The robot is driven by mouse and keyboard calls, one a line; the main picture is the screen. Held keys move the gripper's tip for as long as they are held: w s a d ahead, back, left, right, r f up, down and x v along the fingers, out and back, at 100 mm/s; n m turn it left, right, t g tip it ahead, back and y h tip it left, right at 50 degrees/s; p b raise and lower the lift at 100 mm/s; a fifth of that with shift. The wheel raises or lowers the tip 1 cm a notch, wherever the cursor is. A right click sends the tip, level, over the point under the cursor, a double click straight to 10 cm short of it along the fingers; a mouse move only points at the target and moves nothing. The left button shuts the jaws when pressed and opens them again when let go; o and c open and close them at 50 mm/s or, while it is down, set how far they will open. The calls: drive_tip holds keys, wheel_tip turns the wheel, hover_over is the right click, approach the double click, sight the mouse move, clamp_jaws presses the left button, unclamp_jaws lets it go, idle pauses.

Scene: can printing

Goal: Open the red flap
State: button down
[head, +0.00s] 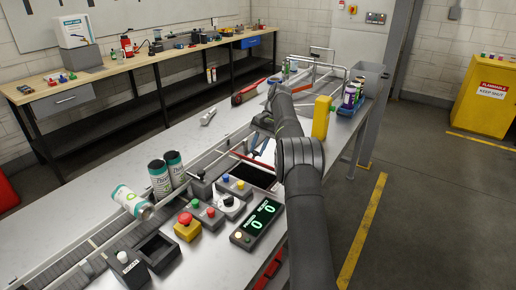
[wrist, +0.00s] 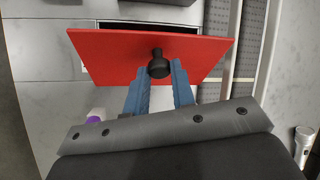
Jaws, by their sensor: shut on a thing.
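The red flap (wrist: 110,55) fills the upper middle of the wrist view, with a black round knob (wrist: 158,65) on its face. My gripper (wrist: 160,80) has its blue fingers closed on either side of the knob. A dark slot (wrist: 150,27) shows past the flap's far edge. In the head view the flap (head: 250,162) is a thin red strip beside a dark rectangular opening (head: 252,175), so it looks lifted from it. There my gripper (head: 256,146) is partly hidden by my arm.
Green and white cans (head: 160,180) stand left of the opening, one lying on its side (head: 132,203). Control boxes with buttons (head: 188,226) and a green display (head: 257,223) sit in front. A yellow post (head: 321,117) stands right of my arm. A small grey cylinder (head: 208,117) lies on the table.

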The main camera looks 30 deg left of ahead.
drive_tip(key=c, duration=1.2)
unclamp_jaws()
drive_tip(key=shift+c, duration=0.2)
drive_tip(key=shift+s, duration=0.15)
